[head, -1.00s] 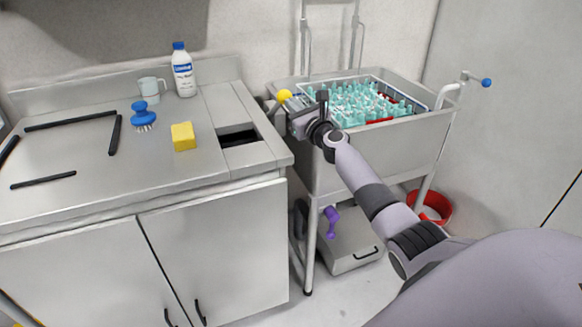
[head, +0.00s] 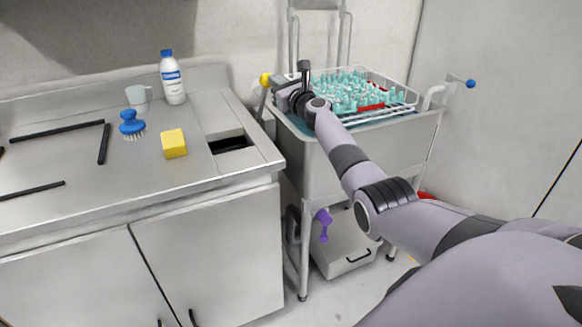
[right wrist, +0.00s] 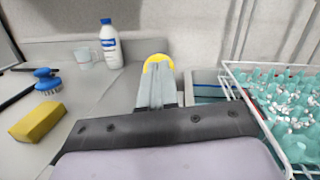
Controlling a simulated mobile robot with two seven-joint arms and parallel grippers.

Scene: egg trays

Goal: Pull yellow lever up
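The yellow lever's round knob (head: 265,79) stands at the left rim of the steel sink, next to the counter. My right gripper (head: 279,88) is at the knob. In the right wrist view its two grey fingers (right wrist: 157,80) lie close together with the yellow knob (right wrist: 158,60) at their tips, so it appears shut on the lever. The lever's rod is mostly hidden by the gripper. A white wire rack (head: 392,112) with teal pegs sits high in the sink, near rim level. My left gripper is not in view.
The counter (head: 80,180) at left holds a white bottle (head: 173,78), a mug (head: 137,97), a blue brush (head: 131,122) and a yellow sponge (head: 174,143). A blue-tipped handle (head: 471,84) is at the sink's right. A purple handle (head: 324,222) hangs below.

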